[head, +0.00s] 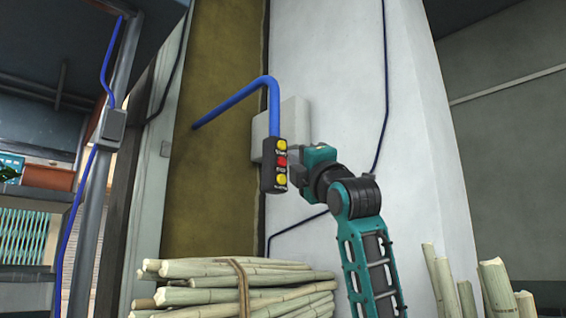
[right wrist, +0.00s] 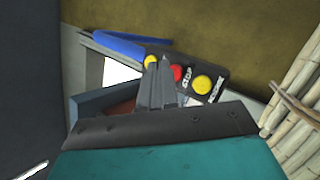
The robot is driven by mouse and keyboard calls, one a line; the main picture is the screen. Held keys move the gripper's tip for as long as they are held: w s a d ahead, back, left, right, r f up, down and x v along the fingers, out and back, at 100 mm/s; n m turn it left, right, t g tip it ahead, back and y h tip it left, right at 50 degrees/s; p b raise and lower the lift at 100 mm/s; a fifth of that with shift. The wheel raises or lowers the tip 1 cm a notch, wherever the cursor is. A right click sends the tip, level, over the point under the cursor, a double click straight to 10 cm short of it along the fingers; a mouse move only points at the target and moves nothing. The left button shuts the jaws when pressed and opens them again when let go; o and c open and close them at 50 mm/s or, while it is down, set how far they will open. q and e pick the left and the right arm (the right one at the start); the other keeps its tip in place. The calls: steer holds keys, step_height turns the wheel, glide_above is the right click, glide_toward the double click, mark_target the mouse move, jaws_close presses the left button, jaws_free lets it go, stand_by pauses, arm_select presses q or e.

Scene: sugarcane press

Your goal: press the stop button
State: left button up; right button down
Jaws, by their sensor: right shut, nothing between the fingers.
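The black button box (head: 268,180) hangs at the end of a blue pipe, with a red button (head: 281,161) between two yellow ones. In the right wrist view, the red stop button (right wrist: 176,73) has a "STOP" label beside it. My right gripper (head: 299,151) is just right of the box in the head view. In the right wrist view its fingers (right wrist: 158,66) are shut and empty, with the tips appearing beside the red button and partly overlapping the box. I cannot tell whether they touch it. My left gripper is in neither view.
The blue pipe (head: 235,97) bends down to the box. A grey wall box (head: 294,118) is behind it on the white pillar (head: 340,60). A tied bundle of cane (head: 200,270) lies below. More cane stalks (head: 497,285) stand at the lower right.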

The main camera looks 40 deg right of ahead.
steer(key=s, duration=0.4)
steer(key=shift+s+b, duration=0.3)
steer(key=shift+b, duration=0.05)
steer(key=shift+d+r, duration=0.1)
stand_by(0.7)
